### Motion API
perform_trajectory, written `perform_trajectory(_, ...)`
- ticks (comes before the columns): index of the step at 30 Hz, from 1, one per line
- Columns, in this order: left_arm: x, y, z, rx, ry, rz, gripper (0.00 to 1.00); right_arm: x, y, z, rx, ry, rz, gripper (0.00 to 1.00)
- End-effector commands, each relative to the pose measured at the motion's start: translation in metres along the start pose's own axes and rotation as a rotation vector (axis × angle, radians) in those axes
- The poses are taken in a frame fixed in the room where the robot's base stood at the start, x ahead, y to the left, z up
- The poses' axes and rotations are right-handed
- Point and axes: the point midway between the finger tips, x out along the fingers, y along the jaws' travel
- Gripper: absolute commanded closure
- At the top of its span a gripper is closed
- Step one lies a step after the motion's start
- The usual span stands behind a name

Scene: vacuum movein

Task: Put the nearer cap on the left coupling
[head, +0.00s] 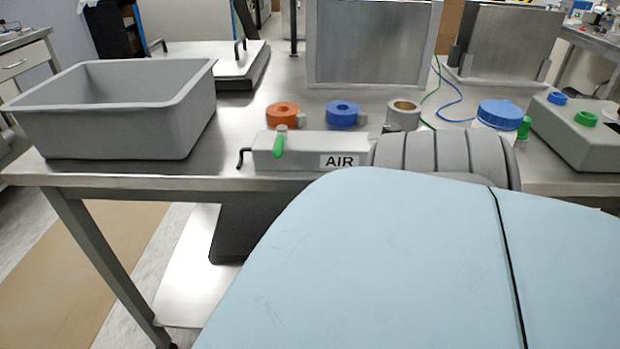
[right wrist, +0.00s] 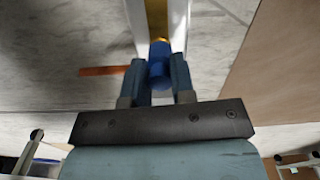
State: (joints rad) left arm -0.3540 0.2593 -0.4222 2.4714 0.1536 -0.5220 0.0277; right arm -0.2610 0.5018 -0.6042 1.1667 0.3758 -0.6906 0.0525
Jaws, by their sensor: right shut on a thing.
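In the right wrist view my right gripper (right wrist: 157,70) is shut on a small blue cylindrical piece (right wrist: 160,68), which looks like a cap. A small orange-yellow part shows just beyond it; I cannot tell whether they touch. In the head view a grey box (head: 572,140) at the right edge of the table carries a blue round piece (head: 557,98) and a green round piece (head: 586,118). I cannot tell whether these are caps or couplings. A green upright piece (head: 524,127) shows beside that box. Neither gripper shows in the head view.
A grey bin (head: 110,125) stands on the metal table at left. A box marked AIR (head: 300,152) with a green lever lies at the front edge. Orange (head: 283,113) and blue (head: 343,113) rolls stand behind it. A large pale-blue surface of mine covers the lower right.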

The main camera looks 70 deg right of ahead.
Motion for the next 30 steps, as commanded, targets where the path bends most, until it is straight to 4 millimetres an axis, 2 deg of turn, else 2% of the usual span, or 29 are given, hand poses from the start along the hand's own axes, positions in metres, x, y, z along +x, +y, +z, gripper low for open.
perform_trajectory(12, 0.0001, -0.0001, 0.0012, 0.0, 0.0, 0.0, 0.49, 0.0017, 0.0008, 0.0005, 0.0, -0.001, 0.001, 1.0)
perform_trajectory(13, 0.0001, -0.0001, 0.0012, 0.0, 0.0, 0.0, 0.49, 0.0017, 0.0008, 0.0005, 0.0, -0.001, 0.001, 0.7)
perform_trajectory(16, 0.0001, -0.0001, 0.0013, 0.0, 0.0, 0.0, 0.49, 0.0018, -0.0001, 0.0005, 0.0, -0.001, 0.0, 0.47)
perform_trajectory(23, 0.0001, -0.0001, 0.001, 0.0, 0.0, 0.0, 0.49, 0.0013, -0.0003, 0.0003, 0.0, 0.0, 0.0, 0.47)
perform_trajectory(26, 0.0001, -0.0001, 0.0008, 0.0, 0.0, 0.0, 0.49, 0.0011, -0.0001, 0.0002, 0.0, 0.0, 0.0, 0.24)
perform_trajectory(30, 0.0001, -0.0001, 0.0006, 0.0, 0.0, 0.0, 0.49, 0.0009, 0.0, 0.0001, 0.0, 0.0, 0.0, 0.21)
